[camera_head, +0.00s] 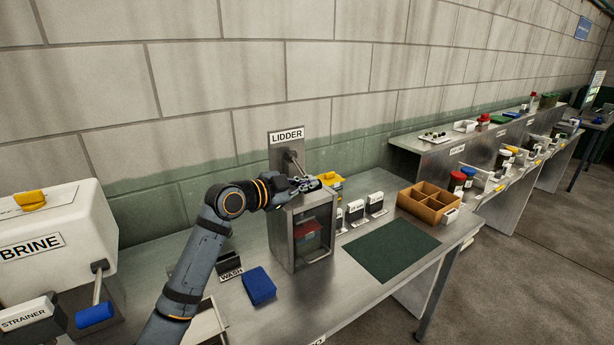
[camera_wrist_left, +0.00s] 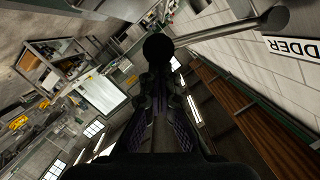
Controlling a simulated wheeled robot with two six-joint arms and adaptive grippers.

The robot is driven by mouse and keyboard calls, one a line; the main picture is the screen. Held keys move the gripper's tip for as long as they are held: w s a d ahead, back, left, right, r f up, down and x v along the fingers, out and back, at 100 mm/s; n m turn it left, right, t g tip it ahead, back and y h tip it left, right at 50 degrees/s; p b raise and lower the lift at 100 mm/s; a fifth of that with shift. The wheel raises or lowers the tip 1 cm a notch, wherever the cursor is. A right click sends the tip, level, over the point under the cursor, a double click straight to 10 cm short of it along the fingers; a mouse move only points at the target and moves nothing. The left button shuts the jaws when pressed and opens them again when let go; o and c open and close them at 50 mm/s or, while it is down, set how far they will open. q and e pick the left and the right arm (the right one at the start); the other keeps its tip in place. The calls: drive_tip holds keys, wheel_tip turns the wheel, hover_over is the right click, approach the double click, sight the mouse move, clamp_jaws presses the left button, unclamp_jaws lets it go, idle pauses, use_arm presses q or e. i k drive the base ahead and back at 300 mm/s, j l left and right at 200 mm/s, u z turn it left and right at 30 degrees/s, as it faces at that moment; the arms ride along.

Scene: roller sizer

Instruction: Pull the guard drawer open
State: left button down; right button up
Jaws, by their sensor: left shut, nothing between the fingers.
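The lidder (camera_head: 287,137) is a grey metal machine with a labelled back plate and a lever (camera_head: 294,163). Its lower box has a framed see-through front (camera_head: 316,232), with something red and dark inside. I cannot tell which part is the guard drawer, or whether it is open. My left gripper (camera_head: 307,184) is over the top of this box, close to the lever's lower end. In the left wrist view the fingers (camera_wrist_left: 160,90) are shut and empty, with the lever's black ball knob (camera_wrist_left: 157,47) at their tips; contact is unclear. My right gripper is out of view.
A blue block (camera_head: 259,286) lies on the bench left of the lidder. A dark green mat (camera_head: 390,251) and a brown divided box (camera_head: 428,203) are to the right. The brine tank (camera_head: 60,225) stands at far left. The wall is close behind.

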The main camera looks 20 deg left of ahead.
sight(312, 258)
drive_tip(key=k+j, duration=0.1)
drive_tip(key=k, duration=0.35)
drive_tip(key=k+j+z, duration=0.1)
drive_tip(key=k, duration=0.35)
